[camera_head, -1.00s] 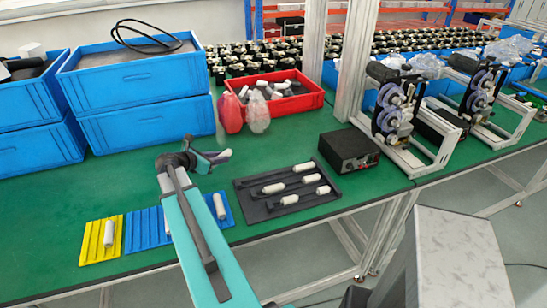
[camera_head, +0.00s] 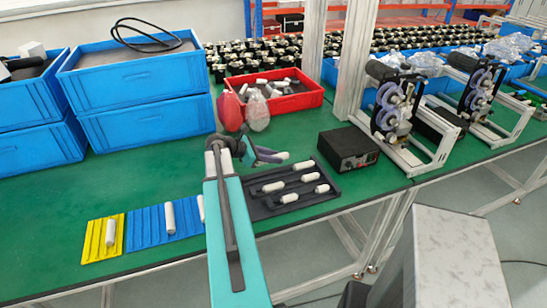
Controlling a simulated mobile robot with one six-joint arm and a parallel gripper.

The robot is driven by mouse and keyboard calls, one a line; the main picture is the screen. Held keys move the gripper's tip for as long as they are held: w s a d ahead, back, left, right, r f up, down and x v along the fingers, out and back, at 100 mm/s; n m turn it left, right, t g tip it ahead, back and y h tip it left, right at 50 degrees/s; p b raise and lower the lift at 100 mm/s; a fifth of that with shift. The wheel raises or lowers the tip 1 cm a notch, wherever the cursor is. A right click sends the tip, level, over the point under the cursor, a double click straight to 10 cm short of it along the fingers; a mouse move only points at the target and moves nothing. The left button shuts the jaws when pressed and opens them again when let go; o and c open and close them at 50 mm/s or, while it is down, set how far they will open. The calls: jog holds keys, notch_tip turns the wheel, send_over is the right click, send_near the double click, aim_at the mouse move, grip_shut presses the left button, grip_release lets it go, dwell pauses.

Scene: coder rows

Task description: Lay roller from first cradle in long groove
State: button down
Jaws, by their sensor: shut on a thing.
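My gripper (camera_head: 268,157) is above the table, just behind the left part of the black tray (camera_head: 262,211). It is shut on a small pale roller (camera_head: 283,156), which is partly hidden by the fingers. The tray has dark slots, and several white rollers lie in it, among them a left one (camera_head: 273,187) and a right one (camera_head: 321,189). The blue grooved mat (camera_head: 146,228) carries a white roller (camera_head: 169,216) and another (camera_head: 201,208) partly hidden by my arm. The yellow grooved mat (camera_head: 93,245) carries one white roller (camera_head: 110,232). I cannot tell which part is the first cradle.
A black box (camera_head: 349,149) stands right of the tray. A red bin (camera_head: 288,103) with white parts, a red bottle (camera_head: 230,111) and a clear bottle (camera_head: 257,110) stand behind my gripper. Stacked blue crates (camera_head: 145,125) fill the back left. Green table is clear in front of them.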

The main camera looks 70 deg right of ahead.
jog(key=shift+f, duration=0.1)
jog(key=b, duration=0.4)
send_over(273, 176)
jog(key=shift+s+d+f, duration=0.1)
jog(key=shift+f, duration=2.05)
jog(key=shift+f+p, duration=0.15)
jog(key=shift+p, duration=0.3)
jog(key=shift+f, duration=0.3)
jog(key=shift+f, duration=0.6)
jog(key=shift+f, duration=0.15)
